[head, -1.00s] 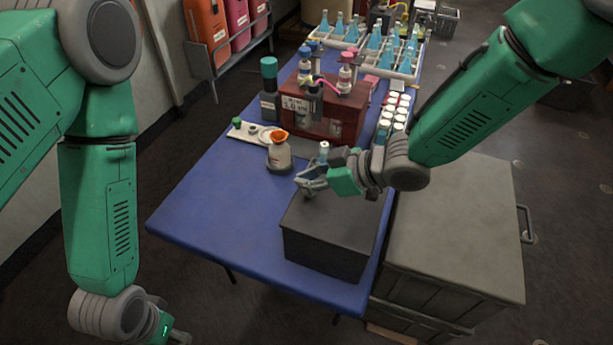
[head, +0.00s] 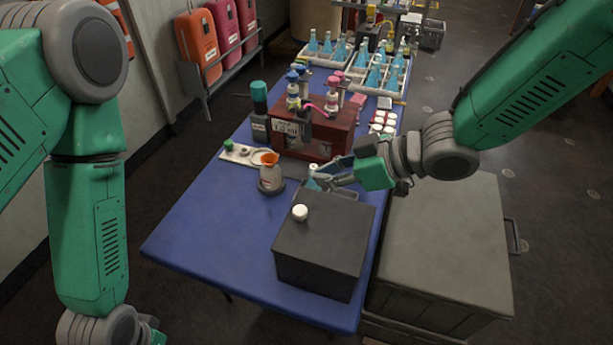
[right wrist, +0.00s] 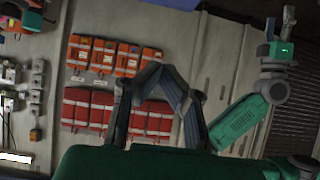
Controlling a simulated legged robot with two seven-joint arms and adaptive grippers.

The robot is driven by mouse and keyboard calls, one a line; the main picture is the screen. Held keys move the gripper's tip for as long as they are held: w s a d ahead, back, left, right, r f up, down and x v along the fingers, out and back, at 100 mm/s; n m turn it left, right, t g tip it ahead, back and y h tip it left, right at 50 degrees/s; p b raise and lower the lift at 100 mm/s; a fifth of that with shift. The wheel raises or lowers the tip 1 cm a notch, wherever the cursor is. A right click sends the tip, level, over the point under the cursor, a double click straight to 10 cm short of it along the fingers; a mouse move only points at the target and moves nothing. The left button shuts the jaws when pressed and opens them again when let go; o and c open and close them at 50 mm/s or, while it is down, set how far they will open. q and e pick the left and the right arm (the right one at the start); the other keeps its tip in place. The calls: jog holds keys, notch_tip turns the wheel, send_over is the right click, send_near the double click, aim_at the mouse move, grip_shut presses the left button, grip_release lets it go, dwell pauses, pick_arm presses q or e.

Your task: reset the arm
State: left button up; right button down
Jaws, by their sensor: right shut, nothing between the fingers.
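My right gripper (head: 325,179) is shut and empty. It is above the far edge of the dark grey box (head: 322,245), in front of a small white-capped bottle that it partly hides. In the right wrist view its fingers (right wrist: 160,72) meet at the tips with nothing between them. My left arm hangs at the left of the head view, with its gripper mostly cut off at the bottom edge. In the right wrist view the left gripper (right wrist: 279,28) shows small, with its fingers apart and empty.
A round white cap (head: 300,213) sits on the dark box. A large grey chest (head: 445,240) stands to the right.

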jog(key=d, duration=0.1)
jog(key=m+h, duration=0.2)
jog(key=m, duration=0.4)
send_over(357, 248)
jog(key=shift+t, duration=0.3)
notch_tip(357, 248, down, 10)
jog(key=shift+f, duration=0.1)
jog(key=s+d+f+m+g+h, duration=0.2)
jog(key=s+d+f+m+h, duration=0.4)
jog(key=s+d, duration=0.55)
jog(key=s+d+f+m+g+h, duration=0.2)
jog(key=s+d+f+m+h, duration=0.1)
jog(key=s+d+f, duration=0.65)
pick_arm(q)
notch_tip(357, 248, down, 9)
jog(key=d+b, duration=0.1)
jog(key=b, duration=0.8)
jog(key=shift+r, duration=0.2)
pick_arm(e)
notch_tip(357, 248, down, 6)
jog(key=t, duration=0.1)
jog(key=shift+s+f+n, duration=0.2)
jog(key=shift+n, duration=0.2)
